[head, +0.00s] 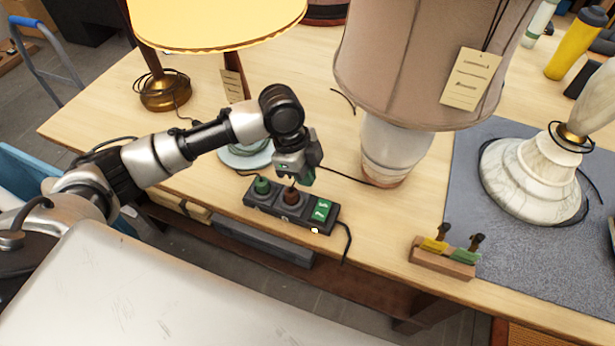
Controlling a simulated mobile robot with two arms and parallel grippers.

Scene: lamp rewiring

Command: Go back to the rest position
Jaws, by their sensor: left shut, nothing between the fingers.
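My left arm comes in from the left over the wooden table (110,115). Its gripper (297,178) points down, shut and empty, just above or behind a black power strip (262,208). The strip holds a green plug (262,186), a brown plug (292,196) and a green switch (321,209). I cannot tell whether the fingertips touch the brown plug. My right gripper is not in view.
A lamp with a pinkish shade (400,60) stands right of my gripper. A yellow-shaded lamp (210,25) is behind the arm. A marble lamp base (530,180) stands on a grey mat (480,250). A small wooden block (440,262) holds tools near the front edge.

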